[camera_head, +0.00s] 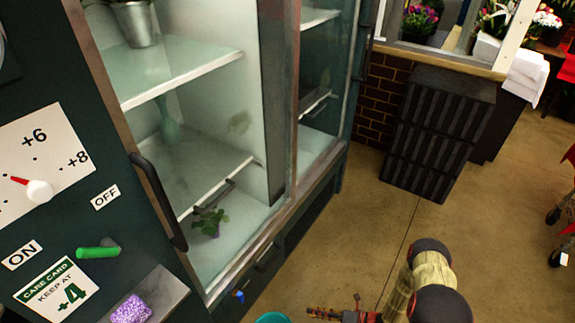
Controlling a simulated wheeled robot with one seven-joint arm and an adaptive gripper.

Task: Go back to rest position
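My gripper (322,312) shows at the bottom edge of the head view, partly cut off, low over the floor in front of the cooler. Whether its fingers are open or shut is too small to tell, and I see nothing clearly held. My tan and black arm comes in from the bottom right. The gripper is apart from the dark green glass-fronted cooler (268,225) and its control panel. On the panel are a white knob (40,191) with a red tip pointing left and a green lever (96,252) lying roughly level near the ON and OFF labels.
A purple block (131,309) sits on a small ledge below the panel. A teal round thing (272,318) is cut off at the bottom. Black stacked crates (437,133) stand by the brick wall. Red carts (567,215) are at right. The middle floor is clear.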

